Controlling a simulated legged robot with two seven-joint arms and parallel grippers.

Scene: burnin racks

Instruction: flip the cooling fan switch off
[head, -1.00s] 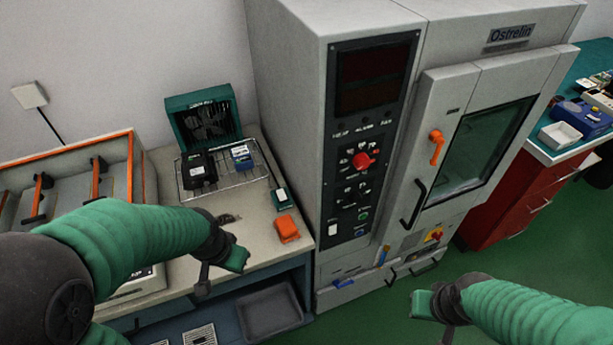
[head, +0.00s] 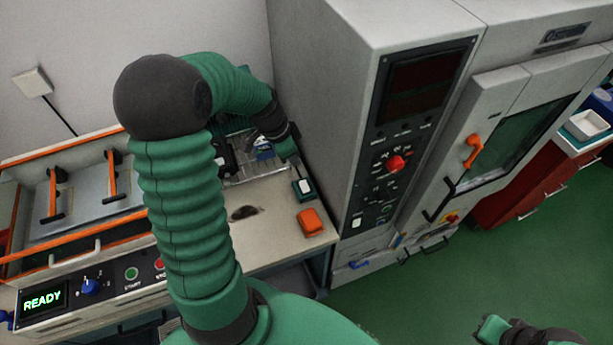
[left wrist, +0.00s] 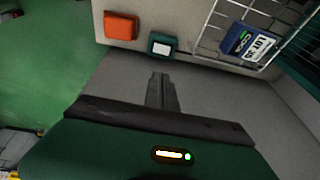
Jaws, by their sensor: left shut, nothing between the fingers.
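The cooling fan switch is a small dark green box with a white rocker (head: 303,187) on the bench by the tall grey cabinet. It also shows in the left wrist view (left wrist: 162,44); I cannot tell which way the rocker is set. My left gripper (head: 297,160) is shut and empty, just behind the switch in the head view and apart from it. Its closed fingers (left wrist: 160,88) point toward the switch in the wrist view. My left arm mostly hides the green fan unit. My right gripper (head: 490,328) is at the lower right; its jaws are unclear.
An orange object (head: 310,222) lies on the bench near the switch. A wire rack (left wrist: 215,42) holds a blue box (left wrist: 248,42) beside it. The tall grey cabinet (head: 318,100) stands close on the right. A machine with a READY display (head: 43,300) is at left.

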